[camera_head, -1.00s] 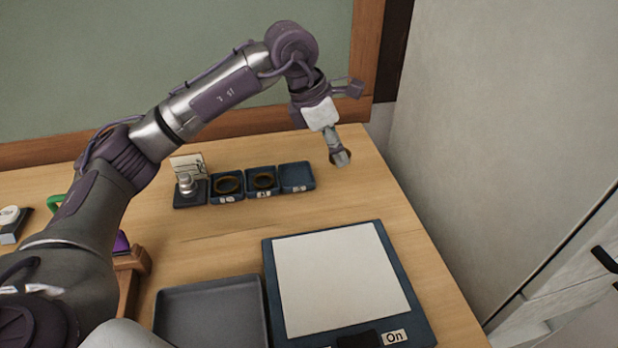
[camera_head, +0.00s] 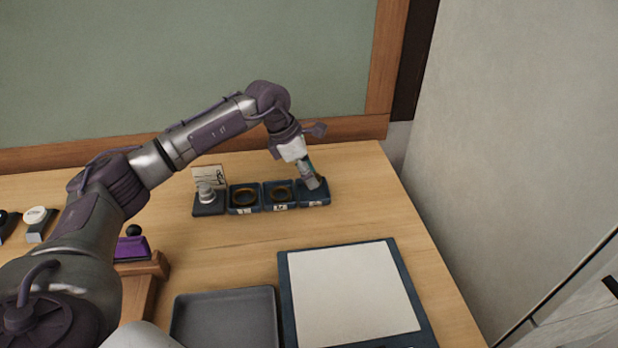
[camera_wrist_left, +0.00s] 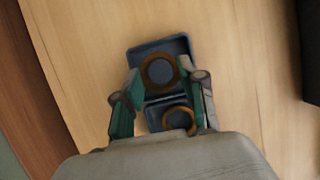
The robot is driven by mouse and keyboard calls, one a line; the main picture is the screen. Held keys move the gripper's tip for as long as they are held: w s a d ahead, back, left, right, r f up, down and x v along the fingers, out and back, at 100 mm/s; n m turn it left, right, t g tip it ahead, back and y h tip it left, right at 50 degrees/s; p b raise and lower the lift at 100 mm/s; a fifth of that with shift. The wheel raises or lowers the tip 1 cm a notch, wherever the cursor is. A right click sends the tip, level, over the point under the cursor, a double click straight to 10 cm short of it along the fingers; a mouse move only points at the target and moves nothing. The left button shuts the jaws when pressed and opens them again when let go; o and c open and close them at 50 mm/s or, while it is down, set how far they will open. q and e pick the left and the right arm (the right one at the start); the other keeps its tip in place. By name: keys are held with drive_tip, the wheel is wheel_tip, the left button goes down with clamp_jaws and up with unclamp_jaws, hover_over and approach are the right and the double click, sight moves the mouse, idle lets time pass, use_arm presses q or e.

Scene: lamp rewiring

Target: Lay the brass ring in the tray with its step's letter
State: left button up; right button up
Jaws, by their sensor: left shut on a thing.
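My left gripper (camera_head: 313,184) is over the right-hand small blue tray (camera_head: 322,196) of a row of three. In the left wrist view, the gripper (camera_wrist_left: 160,85) is shut on a brass ring (camera_wrist_left: 159,72), which shows between its fingertips against that tray (camera_wrist_left: 150,50). I cannot tell whether the ring touches the tray floor. The left tray (camera_head: 244,210) and the middle tray (camera_head: 280,205) each hold a dark brass ring. The middle one's ring (camera_wrist_left: 180,120) also shows in the wrist view. The trays' front labels are too small to read. My right gripper is out of view.
A small stand with a metal lamp part (camera_head: 208,194) and a card (camera_head: 208,178) is left of the trays. A white-topped panel (camera_head: 350,295) and an empty grey tray (camera_head: 225,320) lie nearer. A purple object (camera_head: 132,248) sits at left. The wood between is clear.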

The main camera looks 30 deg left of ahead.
sight(309, 194)
use_arm(q)
wheel_tip(309, 194, down, 2)
drive_tip(key=shift+f, duration=0.1)
drive_tip(key=shift+f+b, duration=0.4)
drive_tip(key=shift+f, duration=0.2)
drive_tip(key=o, duration=0.9)
drive_tip(key=shift+o, duration=0.2)
drive_tip(key=shift+r, duration=0.1)
drive_tip(key=v, duration=1.3)
drive_tip(key=shift+w+d+r, duration=0.1)
drive_tip(key=shift+w+d, duration=0.05)
drive_tip(key=shift+d, duration=0.05)
